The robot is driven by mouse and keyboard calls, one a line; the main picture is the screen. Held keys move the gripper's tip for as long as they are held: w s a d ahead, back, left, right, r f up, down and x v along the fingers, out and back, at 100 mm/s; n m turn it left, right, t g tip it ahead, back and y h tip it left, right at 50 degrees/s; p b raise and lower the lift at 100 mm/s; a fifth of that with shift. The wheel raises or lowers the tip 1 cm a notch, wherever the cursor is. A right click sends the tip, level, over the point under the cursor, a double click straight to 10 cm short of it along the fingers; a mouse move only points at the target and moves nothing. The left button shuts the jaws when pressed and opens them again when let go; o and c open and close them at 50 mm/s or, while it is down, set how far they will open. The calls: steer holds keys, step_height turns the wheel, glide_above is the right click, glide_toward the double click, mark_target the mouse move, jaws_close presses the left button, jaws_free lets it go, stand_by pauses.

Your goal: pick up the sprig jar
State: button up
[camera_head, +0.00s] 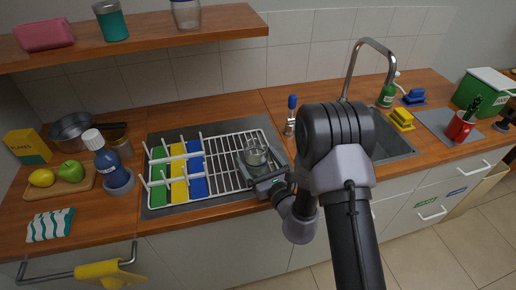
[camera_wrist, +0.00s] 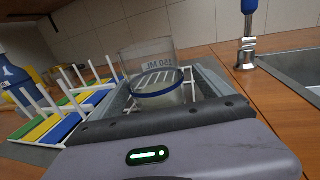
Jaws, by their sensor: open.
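A red jar (camera_head: 460,127) with a dark green, sprig-like bunch standing in it is on the grey mat at the far right of the counter. A clear glass cup (camera_wrist: 148,68) marked "150 ML", with a blue band, stands upright on the dish rack; it also shows in the head view (camera_head: 256,156). My gripper (camera_head: 258,163) is open, low over the right part of the rack. Its fingers lie on either side of the glass cup in the wrist view. Whether they touch it I cannot tell. My gripper is far left of the red jar.
The wire dish rack (camera_head: 226,178) holds green, yellow and blue boards (camera_head: 198,165). The sink (camera_head: 388,140) with its tall tap (camera_head: 352,62) lies between my gripper and the red jar. A blue-handled brush (camera_head: 291,112) stands behind the gripper. A green box (camera_head: 482,92) stands near the red jar.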

mark_target(251, 142)
steer(key=shift+w+a, duration=0.2)
steer(key=shift+w, duration=0.15)
steer(key=shift+s+a+r, duration=0.1)
steer(key=shift+s+r, duration=0.1)
steer(key=c, duration=1.8)
steer(key=shift+o, duration=0.2)
steer(key=shift+r, duration=0.3)
step_height(251, 142, up, 4)
steer(key=p, duration=0.2)
steer(key=shift+f+p, duration=0.2)
steer(key=shift+p, duration=0.2)
steer(key=s+d+p, duration=0.1)
steer(key=d, duration=0.7)
steer(key=s+d+p, duration=0.1)
steer(key=s+d, duration=0.1)
steer(key=d, duration=0.5)
steer(key=shift+s+d+r, duration=0.25)
steer(key=shift+d+r, duration=0.1)
